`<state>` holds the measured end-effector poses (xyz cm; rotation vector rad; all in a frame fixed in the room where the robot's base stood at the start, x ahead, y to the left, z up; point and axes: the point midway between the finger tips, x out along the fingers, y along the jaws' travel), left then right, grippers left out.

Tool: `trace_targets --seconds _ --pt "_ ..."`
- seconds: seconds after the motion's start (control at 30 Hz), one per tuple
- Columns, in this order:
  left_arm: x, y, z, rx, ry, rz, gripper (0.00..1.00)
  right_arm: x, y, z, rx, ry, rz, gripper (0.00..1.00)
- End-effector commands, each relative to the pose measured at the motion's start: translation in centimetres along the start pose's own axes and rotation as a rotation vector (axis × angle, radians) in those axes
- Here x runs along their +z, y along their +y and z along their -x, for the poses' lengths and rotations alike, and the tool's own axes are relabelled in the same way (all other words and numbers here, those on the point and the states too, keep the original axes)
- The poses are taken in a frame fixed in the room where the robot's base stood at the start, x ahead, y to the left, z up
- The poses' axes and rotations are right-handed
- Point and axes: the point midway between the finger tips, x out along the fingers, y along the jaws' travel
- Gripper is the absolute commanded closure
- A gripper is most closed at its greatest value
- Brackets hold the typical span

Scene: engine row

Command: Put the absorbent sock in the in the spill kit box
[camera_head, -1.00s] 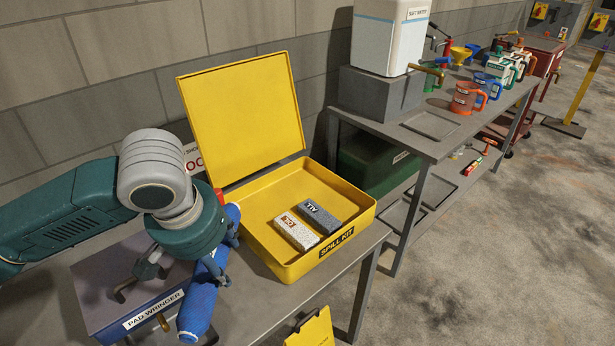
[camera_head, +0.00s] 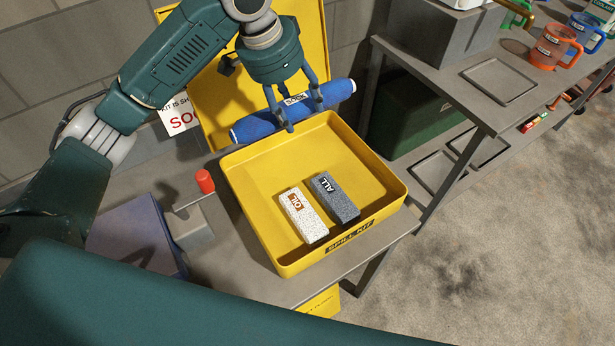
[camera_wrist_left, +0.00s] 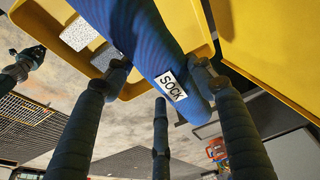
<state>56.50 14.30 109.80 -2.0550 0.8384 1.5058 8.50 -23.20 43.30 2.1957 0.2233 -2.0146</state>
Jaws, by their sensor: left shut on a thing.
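The absorbent sock (camera_head: 257,128) is a blue roll with a white label. My left gripper (camera_head: 293,112) is shut on it near its middle and holds it across the back part of the yellow spill kit box (camera_head: 252,220), near the open lid (camera_head: 206,98). In the left wrist view the sock (camera_wrist_left: 143,40) lies between my fingers (camera_wrist_left: 160,82), its SOCK label facing the camera, with the yellow box (camera_wrist_left: 185,24) behind it. I cannot tell how high it is above the box floor. A dark gripper, perhaps my right one (camera_wrist_left: 25,62), shows at the left edge there.
In the box lie a white OIL block (camera_head: 304,222) and a grey ALL block (camera_head: 334,200). A shelf with mugs and a green box (camera_head: 425,118) stands on the right.

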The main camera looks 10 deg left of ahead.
Motion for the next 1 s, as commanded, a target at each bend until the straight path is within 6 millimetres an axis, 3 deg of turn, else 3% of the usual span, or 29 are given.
trace_targets --seconds 0.13,0.5,1.0 --pt "1.2 0.1 -3.1 0.005 -0.008 -0.002 0.76 -0.1 -0.6 0.7 -0.007 0.002 0.0 1.0" --pt "3.9 0.1 -12.1 0.002 -0.004 -0.001 0.76 -0.7 0.1 2.4 0.001 0.009 0.002 1.0" --pt "5.7 0.1 -18.0 0.001 -0.003 -0.002 0.76 -0.7 0.7 3.4 0.007 0.008 0.0 1.0"
